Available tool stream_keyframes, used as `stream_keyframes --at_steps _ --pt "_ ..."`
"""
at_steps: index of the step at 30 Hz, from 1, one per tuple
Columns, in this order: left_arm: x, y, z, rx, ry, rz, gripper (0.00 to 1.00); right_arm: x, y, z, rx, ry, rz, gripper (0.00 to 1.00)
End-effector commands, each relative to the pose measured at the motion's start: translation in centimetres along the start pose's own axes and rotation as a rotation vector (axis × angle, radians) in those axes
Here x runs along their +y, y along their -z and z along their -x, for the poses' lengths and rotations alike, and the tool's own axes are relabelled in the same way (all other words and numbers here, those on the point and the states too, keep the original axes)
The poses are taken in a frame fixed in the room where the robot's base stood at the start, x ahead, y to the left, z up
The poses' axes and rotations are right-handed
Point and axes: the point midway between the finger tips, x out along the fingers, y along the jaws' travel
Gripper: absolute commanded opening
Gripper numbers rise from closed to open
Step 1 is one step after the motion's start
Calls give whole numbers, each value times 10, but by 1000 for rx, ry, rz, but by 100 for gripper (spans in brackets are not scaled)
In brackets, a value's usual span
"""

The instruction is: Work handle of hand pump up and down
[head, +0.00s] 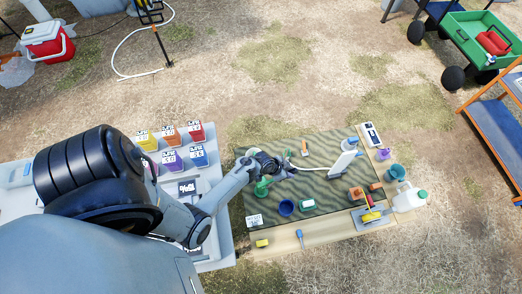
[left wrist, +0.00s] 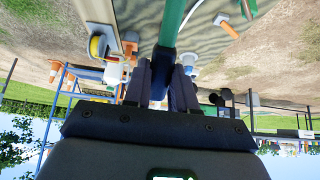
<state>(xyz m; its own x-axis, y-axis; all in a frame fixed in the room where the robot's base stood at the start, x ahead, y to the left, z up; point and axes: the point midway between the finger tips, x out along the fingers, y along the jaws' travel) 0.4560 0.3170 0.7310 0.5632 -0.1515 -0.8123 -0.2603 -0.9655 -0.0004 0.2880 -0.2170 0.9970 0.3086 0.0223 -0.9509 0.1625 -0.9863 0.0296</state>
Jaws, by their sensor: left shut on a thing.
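My left gripper (head: 278,168) reaches in from the left over the striped mat on the work table. In the left wrist view its dark fingers (left wrist: 166,84) are shut on a blue grip (left wrist: 161,57). A green bar (left wrist: 172,22) runs on from that grip; I take these as the pump handle. In the head view green pump parts (head: 262,187) show beside and below the gripper, and the gripper hides much of the pump. A pale hose (head: 312,169) runs from near the gripper towards a white upright piece (head: 343,161). My right gripper is not in view.
A blue bowl (head: 286,207) and a green-rimmed container (head: 307,204) stand on the mat in front. A white jug (head: 409,201) and a teal cup (head: 397,171) stand at the right. Several coloured boxes (head: 170,160) stand left, near my arm. Bare mat lies behind the gripper.

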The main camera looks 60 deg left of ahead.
Motion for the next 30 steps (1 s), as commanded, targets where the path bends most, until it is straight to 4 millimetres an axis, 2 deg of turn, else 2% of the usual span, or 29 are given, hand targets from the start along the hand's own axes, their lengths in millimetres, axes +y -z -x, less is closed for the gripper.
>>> stream_keyframes --at_steps 10,14,21,30 --pt "0 0 3 22 -1 2 3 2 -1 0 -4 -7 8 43" --pt "0 0 -2 -3 -2 0 3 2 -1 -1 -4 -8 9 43" --pt "-1 -6 -36 -211 0 -2 4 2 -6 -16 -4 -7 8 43" --pt "-2 -16 -85 -508 1 0 4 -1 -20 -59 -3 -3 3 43"
